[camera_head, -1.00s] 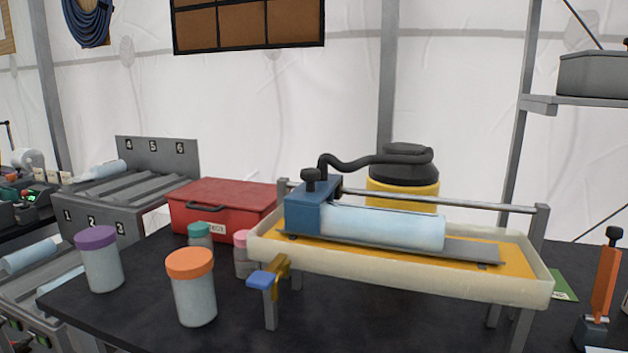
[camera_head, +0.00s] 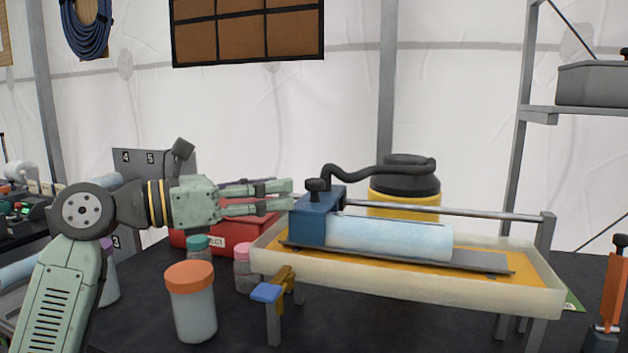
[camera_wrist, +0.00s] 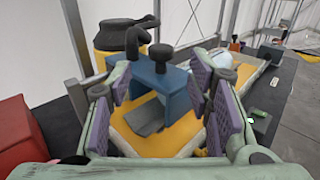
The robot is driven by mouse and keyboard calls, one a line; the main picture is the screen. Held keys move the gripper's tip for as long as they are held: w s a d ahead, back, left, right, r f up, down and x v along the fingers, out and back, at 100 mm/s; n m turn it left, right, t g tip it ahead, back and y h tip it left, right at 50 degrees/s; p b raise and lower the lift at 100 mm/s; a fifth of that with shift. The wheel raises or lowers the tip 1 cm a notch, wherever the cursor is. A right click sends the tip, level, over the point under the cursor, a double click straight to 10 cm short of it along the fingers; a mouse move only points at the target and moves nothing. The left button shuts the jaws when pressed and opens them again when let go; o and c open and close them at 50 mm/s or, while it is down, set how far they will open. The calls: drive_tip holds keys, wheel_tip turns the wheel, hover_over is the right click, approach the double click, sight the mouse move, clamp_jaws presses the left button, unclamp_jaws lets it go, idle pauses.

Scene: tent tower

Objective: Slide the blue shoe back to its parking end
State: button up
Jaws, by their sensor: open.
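The blue shoe (camera_head: 315,218) is a block with a black knob on top, mounted on a metal rail at the left end of a cream tray (camera_head: 420,287). A pale blue cylinder (camera_head: 390,238) lies along the tray just right of the shoe, over a grey strip. My gripper (camera_head: 292,196) is open and empty, just left of the shoe and level with its upper part. In the wrist view the blue shoe (camera_wrist: 165,84) shows ahead, between the spread purple-padded fingers. I cannot tell whether any finger touches it.
A red case (camera_head: 190,238) stands behind my gripper. An orange-lidded jar (camera_head: 191,300) and smaller jars stand in front of it. A blue-handled yellow valve (camera_head: 275,288) juts from the tray's front left. A yellow-and-black drum (camera_head: 404,180) with a hose stands behind the tray.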

sight(306, 184)
drive_tip(key=p+x, duration=0.2)
drive_tip(key=x, duration=0.6)
clamp_jaws()
idle(0.5)
